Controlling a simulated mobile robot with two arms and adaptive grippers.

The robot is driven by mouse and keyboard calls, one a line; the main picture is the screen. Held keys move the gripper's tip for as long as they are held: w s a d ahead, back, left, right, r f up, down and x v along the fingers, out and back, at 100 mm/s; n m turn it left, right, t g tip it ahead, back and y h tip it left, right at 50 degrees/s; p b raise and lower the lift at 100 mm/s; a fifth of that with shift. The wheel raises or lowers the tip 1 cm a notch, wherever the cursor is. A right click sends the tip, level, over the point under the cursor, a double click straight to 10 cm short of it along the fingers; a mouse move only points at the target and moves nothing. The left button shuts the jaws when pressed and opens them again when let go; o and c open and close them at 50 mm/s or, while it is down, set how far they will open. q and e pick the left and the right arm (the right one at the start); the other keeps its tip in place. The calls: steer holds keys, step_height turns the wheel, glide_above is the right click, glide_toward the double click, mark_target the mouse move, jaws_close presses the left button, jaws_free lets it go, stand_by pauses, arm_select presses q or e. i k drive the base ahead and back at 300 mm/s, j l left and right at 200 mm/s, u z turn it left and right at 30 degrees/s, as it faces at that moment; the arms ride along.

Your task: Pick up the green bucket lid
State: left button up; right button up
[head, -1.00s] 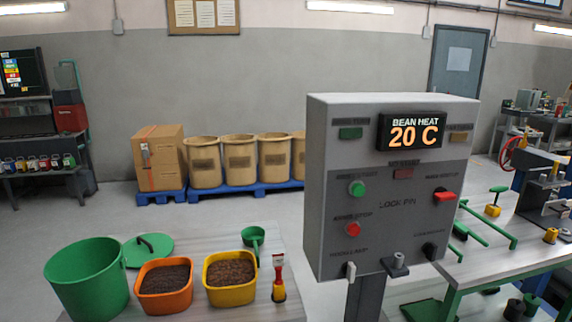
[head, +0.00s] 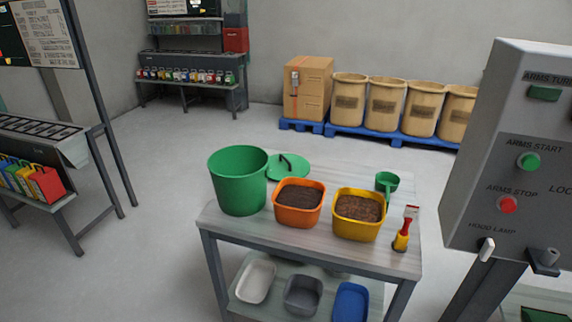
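The green bucket lid (head: 289,167) lies flat on the tabletop, with a dark arched handle on top. It is behind the orange tub and to the right of the green bucket (head: 239,182); the bucket and the tub hide part of its edge. The bucket stands upright and open at the table's left end. Neither of my grippers shows in the head view.
On the table (head: 225,221) stand an orange tub (head: 298,217) and a yellow tub (head: 354,229) of brown contents, a green scoop (head: 387,181) and a brush (head: 402,241). A grey control panel (head: 510,165) stands close at right. Open floor lies left.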

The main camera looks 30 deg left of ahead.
mark_target(281, 166)
steer(key=u, duration=1.25)
steer(key=k+l, duration=0.1)
steer(key=l, duration=0.15)
